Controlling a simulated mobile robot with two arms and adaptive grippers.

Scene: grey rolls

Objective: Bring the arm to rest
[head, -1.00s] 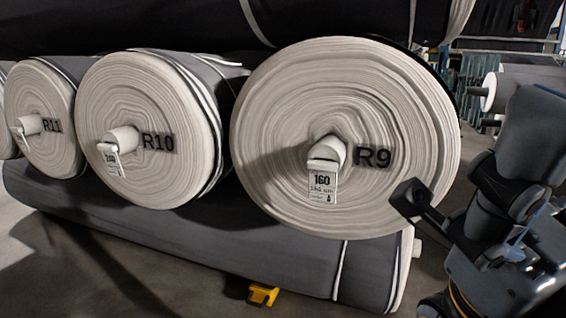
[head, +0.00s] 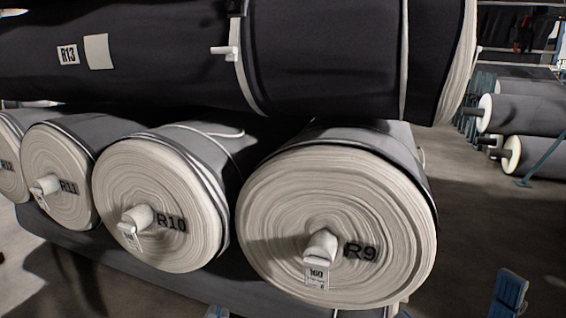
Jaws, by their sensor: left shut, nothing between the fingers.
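A white tag reading 160 (head: 317,275) hangs at the core of R9. The rest of the arm is mostly cut off by the bottom edge. I cannot make out my right gripper.
Rolls R10 (head: 135,190) and R11 (head: 50,160) lie left of R9, with tags at their cores. A dark roll marked R13 (head: 150,60) lies above them. Open grey floor (head: 470,200) is at the right, with more rolls (head: 525,115) farther back.

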